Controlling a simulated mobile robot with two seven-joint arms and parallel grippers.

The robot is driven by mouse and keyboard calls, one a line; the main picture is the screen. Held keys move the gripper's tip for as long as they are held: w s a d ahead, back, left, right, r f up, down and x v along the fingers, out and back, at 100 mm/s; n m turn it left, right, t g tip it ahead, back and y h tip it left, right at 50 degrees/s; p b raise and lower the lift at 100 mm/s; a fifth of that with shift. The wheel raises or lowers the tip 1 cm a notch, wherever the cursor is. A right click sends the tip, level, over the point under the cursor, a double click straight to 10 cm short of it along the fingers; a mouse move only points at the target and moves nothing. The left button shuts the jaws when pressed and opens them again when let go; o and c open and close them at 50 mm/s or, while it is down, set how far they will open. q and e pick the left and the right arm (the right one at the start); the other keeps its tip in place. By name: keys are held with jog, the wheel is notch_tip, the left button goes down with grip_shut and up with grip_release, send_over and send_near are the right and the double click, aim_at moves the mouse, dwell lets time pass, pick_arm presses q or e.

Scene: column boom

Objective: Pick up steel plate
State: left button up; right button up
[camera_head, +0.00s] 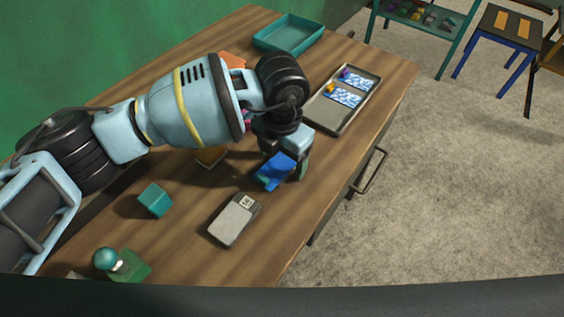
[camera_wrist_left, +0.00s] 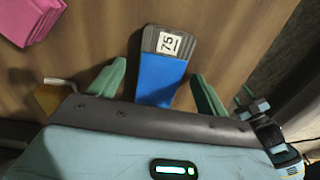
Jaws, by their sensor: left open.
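A flat blue block (camera_head: 272,172) lies on the table below my left gripper (camera_head: 284,170). In the left wrist view this block (camera_wrist_left: 160,82) has a grey end with a white label reading 75. The green fingertips (camera_wrist_left: 152,82) of my left gripper are open, one on each side of it. In the head view the wrist hides its far end. A separate flat grey block (camera_head: 233,222) with a small label lies nearer the front, clear of the gripper. I cannot tell for sure which of the two is the steel plate. My right gripper is not in view.
A shallow tray (camera_head: 325,115) with blue-patterned pieces lies at the right edge. A teal tray (camera_head: 289,29) stands at the back. A teal cube (camera_head: 155,201) and a green block with a ball knob (camera_head: 128,267) are at the front left. Pink material (camera_wrist_left: 25,20) lies nearby.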

pick_arm(q)
jog(key=shift+f, duration=0.15)
jog(key=shift+c, duration=0.3)
jog(key=c, duration=1.4)
jog(key=shift+c, duration=0.4)
jog(key=shift+r, duration=0.2)
jog(key=shift+r, duration=1.3)
jog(key=s+d+r, duration=0.1)
jog(key=s+d, duration=0.2)
jog(key=s, duration=0.4)
jog(key=s+d+r+b, duration=0.1)
jog(key=s+d, duration=0.2)
jog(key=s, duration=0.4)
jog(key=shift+s, duration=0.4)
jog(key=shift+s+d, duration=0.1)
jog(key=shift+d, duration=0.05)
